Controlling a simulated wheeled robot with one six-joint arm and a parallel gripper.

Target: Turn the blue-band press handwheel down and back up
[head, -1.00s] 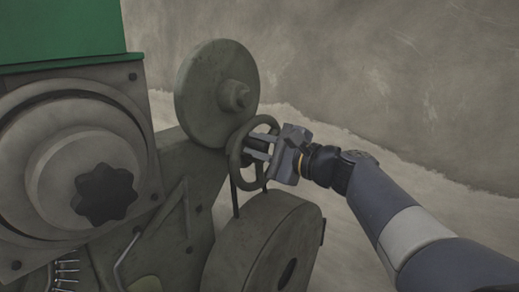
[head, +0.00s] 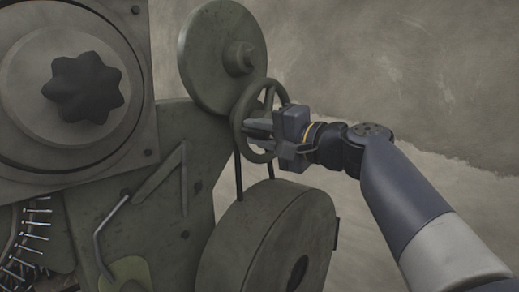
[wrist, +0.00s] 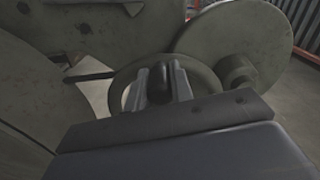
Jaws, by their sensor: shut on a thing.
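The handwheel (head: 238,112) is a dark grey-green ring on the right side of the press (head: 165,190). No blue band shows on the press in these views. My gripper (head: 258,131) comes in from the right and is shut at the middle of the wheel, inside the rim. In the wrist view the two fingers of my gripper (wrist: 160,82) sit either side of a dark part within the ring, and the handwheel (wrist: 122,82) curves around them. The fingers partly hide the wheel's centre.
A large round disc (head: 212,65) stands just above the handwheel. A thick drum (head: 260,235) lies below it. A black star knob (head: 84,90) and a rack of rivets (head: 33,237) are at the left. Open floor and a bare wall lie right.

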